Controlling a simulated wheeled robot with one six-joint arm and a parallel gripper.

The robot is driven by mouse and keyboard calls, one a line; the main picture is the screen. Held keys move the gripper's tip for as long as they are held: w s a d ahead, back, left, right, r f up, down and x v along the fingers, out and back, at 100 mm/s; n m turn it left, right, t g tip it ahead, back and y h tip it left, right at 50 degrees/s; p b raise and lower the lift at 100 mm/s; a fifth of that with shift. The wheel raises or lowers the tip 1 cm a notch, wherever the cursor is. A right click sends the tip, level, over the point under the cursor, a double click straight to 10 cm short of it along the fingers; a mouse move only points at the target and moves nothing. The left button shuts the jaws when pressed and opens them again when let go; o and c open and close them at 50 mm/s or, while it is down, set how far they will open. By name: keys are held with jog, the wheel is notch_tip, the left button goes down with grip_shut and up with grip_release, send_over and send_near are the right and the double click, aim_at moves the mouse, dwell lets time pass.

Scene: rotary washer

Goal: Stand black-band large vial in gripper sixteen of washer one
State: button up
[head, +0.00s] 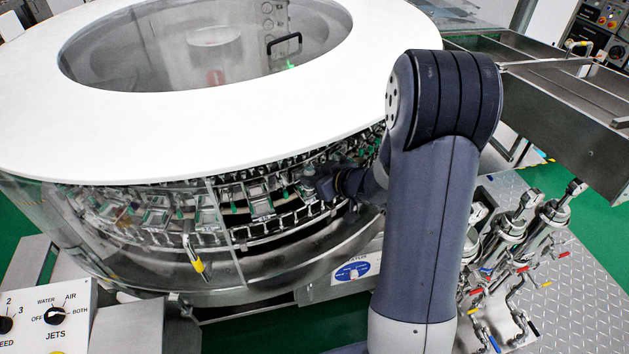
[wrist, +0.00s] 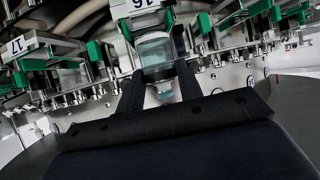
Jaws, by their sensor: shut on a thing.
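The large vial (wrist: 155,50) is clear glass and sits between the two dark fingers of my gripper (wrist: 158,84) in the wrist view. A dark band shows near its finger end. My gripper is shut on it. The vial's far end meets the washer gripper labelled 16 (wrist: 140,6), which has green pads on both sides; I cannot tell whether it is seated there. In the head view my gripper (head: 318,184) reaches in at the front opening of the rotary washer (head: 60,130); the vial is not clear there.
The washer gripper labelled 17 (wrist: 20,46) is close on the left, and more green-padded grippers stand on the right. A clear guard with a yellow-marked handle (head: 197,262) is left of my arm. Valves and pipes (head: 515,225) stand at the right.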

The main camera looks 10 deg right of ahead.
jog(key=shift+w+f, duration=0.25)
jog(key=shift+f, duration=0.6)
jog(key=shift+f, duration=0.1)
jog(key=shift+f, duration=0.15)
jog(key=o, duration=1)
jog(key=shift+c, duration=0.2)
jog(key=shift+r, duration=0.4)
jog(key=v, duration=1.2)
jog(key=shift+f+p, duration=0.15)
jog(key=shift+p, duration=0.25)
